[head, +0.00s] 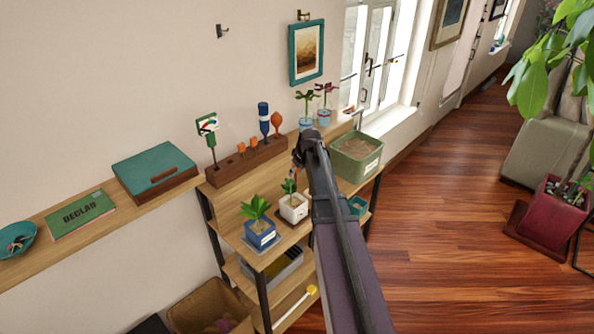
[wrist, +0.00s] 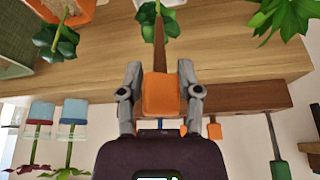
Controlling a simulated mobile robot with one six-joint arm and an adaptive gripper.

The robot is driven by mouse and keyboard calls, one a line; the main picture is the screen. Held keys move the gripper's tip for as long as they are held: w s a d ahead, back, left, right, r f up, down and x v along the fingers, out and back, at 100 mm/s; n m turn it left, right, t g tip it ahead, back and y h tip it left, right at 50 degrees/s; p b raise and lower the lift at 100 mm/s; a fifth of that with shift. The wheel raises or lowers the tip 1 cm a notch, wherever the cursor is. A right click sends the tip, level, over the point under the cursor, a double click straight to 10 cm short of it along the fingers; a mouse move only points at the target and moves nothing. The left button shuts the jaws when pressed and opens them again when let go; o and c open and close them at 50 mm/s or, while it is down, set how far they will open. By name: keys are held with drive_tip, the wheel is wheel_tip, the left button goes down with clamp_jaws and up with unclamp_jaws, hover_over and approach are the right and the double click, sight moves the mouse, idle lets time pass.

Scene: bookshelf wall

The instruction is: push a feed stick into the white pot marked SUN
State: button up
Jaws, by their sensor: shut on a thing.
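The white pot (head: 293,210) with a small green plant stands on the shelf; its marking is too small to read. My gripper (head: 299,160) is above and behind it in the head view. In the wrist view my gripper (wrist: 159,97) is shut on the orange head of a feed stick (wrist: 160,95). The stick's brown shaft (wrist: 159,42) points away from the gripper, toward a plant at the top edge. I cannot tell whether the tip touches soil. The blue pot (head: 261,237) with a plant stands in front left of the white pot.
A wooden rack (head: 232,170) with tools and orange-headed sticks stands behind the pots. A green planter (head: 345,168) is to the right. A teal box (head: 153,166) lies on the left shelf.

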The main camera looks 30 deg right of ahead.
drive_tip(key=shift+w+d, duration=0.15)
drive_tip(key=shift+d, duration=0.1)
drive_tip(key=shift+f, duration=0.2)
drive_tip(key=shift+f+b, duration=2.9)
drive_tip(key=shift+b, duration=0.2)
drive_tip(key=shift+f+b, duration=4.5)
